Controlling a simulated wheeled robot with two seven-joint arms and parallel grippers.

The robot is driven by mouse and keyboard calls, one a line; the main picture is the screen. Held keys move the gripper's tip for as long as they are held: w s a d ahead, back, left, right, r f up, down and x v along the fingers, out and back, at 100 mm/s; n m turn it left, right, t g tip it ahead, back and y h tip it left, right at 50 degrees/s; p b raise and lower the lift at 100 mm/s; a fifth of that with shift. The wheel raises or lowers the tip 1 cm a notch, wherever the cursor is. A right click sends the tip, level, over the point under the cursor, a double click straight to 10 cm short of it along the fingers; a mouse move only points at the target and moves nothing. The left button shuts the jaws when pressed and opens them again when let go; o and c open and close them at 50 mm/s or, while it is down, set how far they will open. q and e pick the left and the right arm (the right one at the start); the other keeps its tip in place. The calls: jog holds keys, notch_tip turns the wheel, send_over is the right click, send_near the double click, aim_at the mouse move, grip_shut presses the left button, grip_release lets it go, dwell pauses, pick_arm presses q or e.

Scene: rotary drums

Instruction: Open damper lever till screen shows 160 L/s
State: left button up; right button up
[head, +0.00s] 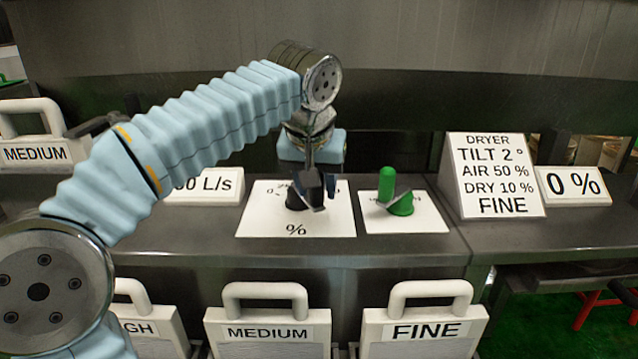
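A dark lever knob (296,201) sits on a white plate (262,221) marked with a % scale, most likely the damper lever. My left gripper (312,190) reaches down onto this knob from above and behind. Its dark fingers overlap the knob, so I cannot tell whether they are closed on it. Much of the scale is hidden by the gripper. A white screen (207,186) to the left shows L/s. My forearm covers its leading digits, so only a number ending in 0 is readable. My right gripper is not in view.
A green lever (388,187) stands on another white plate (432,220) close to the right. Further right are a DRYER sign (493,176) and a 0 % screen (574,186). Handled panels marked MEDIUM (267,332) and FINE (424,330) line the front below the counter.

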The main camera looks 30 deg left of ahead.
pick_arm(q)
jog(key=shift+o, duration=1)
jog(key=p+v, duration=0.2)
jog(key=v, duration=1.1)
jog(key=shift+r+p, duration=0.35)
jog(key=shift+p, duration=0.05)
